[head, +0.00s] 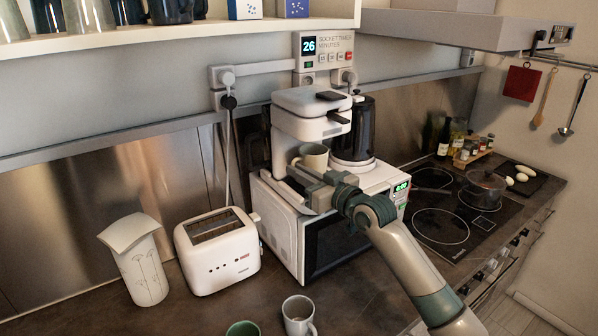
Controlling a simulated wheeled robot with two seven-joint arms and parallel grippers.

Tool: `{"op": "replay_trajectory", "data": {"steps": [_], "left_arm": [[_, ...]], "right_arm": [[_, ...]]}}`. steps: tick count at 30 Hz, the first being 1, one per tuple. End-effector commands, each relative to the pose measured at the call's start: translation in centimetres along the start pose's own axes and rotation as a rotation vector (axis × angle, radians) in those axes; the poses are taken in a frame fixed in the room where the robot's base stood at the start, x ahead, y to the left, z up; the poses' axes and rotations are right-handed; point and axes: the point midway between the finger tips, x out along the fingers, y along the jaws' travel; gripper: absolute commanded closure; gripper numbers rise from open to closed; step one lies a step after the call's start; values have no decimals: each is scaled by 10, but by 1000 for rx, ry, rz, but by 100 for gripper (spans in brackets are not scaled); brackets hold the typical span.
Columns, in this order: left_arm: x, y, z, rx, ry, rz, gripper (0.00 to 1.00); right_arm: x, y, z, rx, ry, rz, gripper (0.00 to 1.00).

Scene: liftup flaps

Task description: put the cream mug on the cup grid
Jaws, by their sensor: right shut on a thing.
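The cream mug (313,155) stands upright, as far as I can tell, under the brewing head of the white coffee machine (302,127), which sits on top of the microwave. My right gripper (312,178) reaches in from the right, its fingers shut at the mug's lower part and hiding it. The cup grid at the machine's foot is mostly hidden by the gripper and mug, so I cannot tell whether the mug touches it. My left gripper is out of view.
A dark jug (353,130) stands right beside the coffee machine. The microwave (315,245) is below. A toaster (217,245) and a white canister (139,265) stand to the left. A pale mug (298,318) and a green mug (243,329) are at the front. A pot (482,190) sits on the hob.

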Motion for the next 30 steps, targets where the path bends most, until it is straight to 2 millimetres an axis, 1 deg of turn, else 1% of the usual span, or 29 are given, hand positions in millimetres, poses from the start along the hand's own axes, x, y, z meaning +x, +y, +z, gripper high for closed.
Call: {"op": "replay_trajectory", "data": {"steps": [1, 3, 11, 15, 17, 23, 26, 30], "left_arm": [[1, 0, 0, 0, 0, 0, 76], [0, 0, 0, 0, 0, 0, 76], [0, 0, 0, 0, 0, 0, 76], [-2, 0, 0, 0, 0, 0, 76], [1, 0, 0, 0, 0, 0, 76], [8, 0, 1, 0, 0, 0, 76], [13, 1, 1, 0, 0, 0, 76], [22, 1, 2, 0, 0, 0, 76]], "right_arm": [[0, 0, 1, 0, 0, 0, 87], [0, 0, 1, 0, 0, 0, 73], [0, 0, 0, 0, 0, 0, 73], [0, 0, -3, 0, 0, 0, 73], [-3, 1, -1, 0, 0, 1, 73], [-21, 1, 0, -2, 0, 1, 73], [-36, 0, 1, -1, 0, 1, 73], [-60, 1, 2, -2, 0, 1, 73]]}}
